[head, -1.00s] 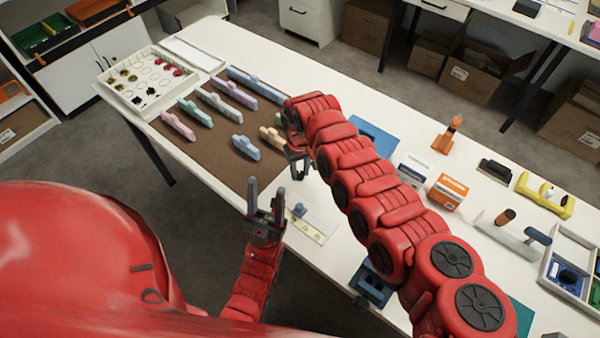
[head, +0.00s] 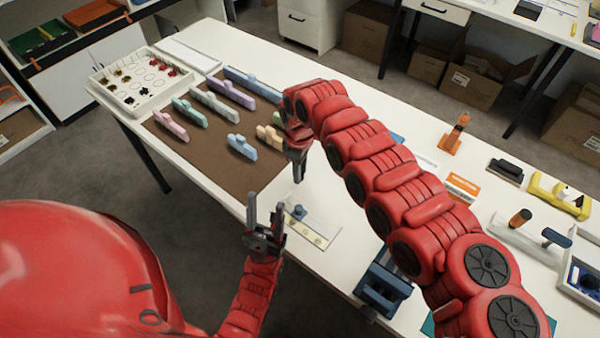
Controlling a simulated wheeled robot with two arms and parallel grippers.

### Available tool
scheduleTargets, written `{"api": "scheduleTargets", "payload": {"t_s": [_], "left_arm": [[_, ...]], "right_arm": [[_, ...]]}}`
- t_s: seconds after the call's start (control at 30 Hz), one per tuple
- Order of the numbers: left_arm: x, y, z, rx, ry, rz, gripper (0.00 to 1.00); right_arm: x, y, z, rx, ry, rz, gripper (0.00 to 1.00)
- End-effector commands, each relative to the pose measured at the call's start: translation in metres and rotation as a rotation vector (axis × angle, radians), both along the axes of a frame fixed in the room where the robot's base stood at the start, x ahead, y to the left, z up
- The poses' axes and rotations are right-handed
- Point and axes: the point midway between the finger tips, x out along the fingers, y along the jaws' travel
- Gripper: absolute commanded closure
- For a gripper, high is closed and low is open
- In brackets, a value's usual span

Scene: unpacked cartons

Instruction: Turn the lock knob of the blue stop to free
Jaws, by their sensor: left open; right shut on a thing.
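A small blue knob-like piece (head: 299,211) stands on a pale plate (head: 322,229) with a marked cream strip, near the table's front edge. I cannot tell whether it is the stop's lock knob, or which way it is turned. My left gripper (head: 266,212) is open and empty, its fingers pointing up just left of the plate. My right gripper (head: 297,176) points down above the table, behind the blue piece and apart from it. Its fingers are close together; what they hold is too small to see. A light blue piece (head: 241,147) and a long blue piece (head: 252,84) lie on the brown mat.
The brown mat (head: 215,155) also carries several pastel pieces. A white tray (head: 125,98) of small parts stands at the far left. A dark blue clamp-like block (head: 383,290) sits at the front edge. My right arm covers the table's middle.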

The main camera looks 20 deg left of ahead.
Motion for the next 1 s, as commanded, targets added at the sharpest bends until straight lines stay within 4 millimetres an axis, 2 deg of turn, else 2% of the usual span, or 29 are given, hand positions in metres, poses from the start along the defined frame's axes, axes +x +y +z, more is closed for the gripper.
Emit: {"api": "scheduleTargets", "payload": {"t_s": [0.57,0.6,0.73,1.0], "left_arm": [[-0.0001,-0.0001,-0.0029,0.0,0.0,0.0,0.5],[0.0,-0.0001,-0.0029,0.0,0.0,0.0,0.5],[0.0,-0.0001,-0.0029,0.0,0.0,0.0,0.5],[0.0,-0.0001,-0.003,0.0,0.0,0.0,0.5]], "right_arm": [[0.0001,0.0002,0.0003,0.0,0.0,0.031,1.0],[0.0002,0.0002,0.0004,0.0,0.0,0.03,0.61],[0.0001,0.0002,0.0003,0.0,0.0,0.03,0.38],[0.0001,0.0001,0.0004,0.0,0.0,0.029,0.36]]}}
